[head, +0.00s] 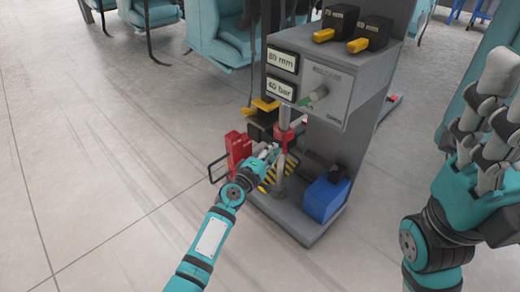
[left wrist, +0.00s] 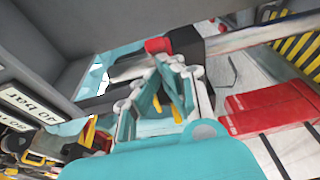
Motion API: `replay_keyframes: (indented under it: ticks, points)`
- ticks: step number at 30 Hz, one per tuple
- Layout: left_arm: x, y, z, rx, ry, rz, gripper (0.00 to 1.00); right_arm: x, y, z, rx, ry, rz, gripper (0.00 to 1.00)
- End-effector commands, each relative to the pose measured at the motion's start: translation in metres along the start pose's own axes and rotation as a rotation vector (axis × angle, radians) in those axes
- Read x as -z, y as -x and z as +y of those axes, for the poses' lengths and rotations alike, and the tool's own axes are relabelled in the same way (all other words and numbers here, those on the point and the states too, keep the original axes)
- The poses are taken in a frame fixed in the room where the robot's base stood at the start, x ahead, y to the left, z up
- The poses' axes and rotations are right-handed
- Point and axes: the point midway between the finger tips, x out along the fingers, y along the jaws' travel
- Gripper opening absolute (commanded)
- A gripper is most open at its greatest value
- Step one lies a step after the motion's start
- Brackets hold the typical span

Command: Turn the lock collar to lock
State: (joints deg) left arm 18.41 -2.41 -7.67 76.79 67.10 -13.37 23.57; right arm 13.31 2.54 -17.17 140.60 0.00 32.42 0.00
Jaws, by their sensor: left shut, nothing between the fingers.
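A red collar (head: 284,134) sits around the upright grey rod under the control box of the grey machine stand. My left gripper (head: 270,154) is beside the rod, just below and left of the collar, with its fingers shut and nothing held. In the left wrist view its fingertips (left wrist: 168,62) are close to a red part (left wrist: 158,45) on the rod that looks like the collar. I cannot tell whether they touch it. The collar's turn marks are too small to read. My right gripper (head: 490,125) is raised at the right, away from the stand.
A red block (head: 238,148) with a black handle is left of my left gripper, and a blue motor-like part (head: 325,198) is on the base at right. Open floor (head: 100,150) lies to the left.

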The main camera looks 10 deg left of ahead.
Motion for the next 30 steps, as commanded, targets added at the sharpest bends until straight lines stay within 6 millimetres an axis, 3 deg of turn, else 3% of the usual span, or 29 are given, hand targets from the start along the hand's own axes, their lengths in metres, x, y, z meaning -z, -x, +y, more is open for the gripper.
replay_keyframes:
  ticks: [12,30]
  points:
    - [-0.038,-0.014,0.000,0.001,0.002,-0.015,0.00,0.001,-0.001,0.000,0.000,0.000,0.005,0.71]
    - [-0.052,-0.023,0.000,0.000,0.002,-0.014,0.00,0.000,-0.001,0.000,-0.001,-0.001,0.000,0.71]
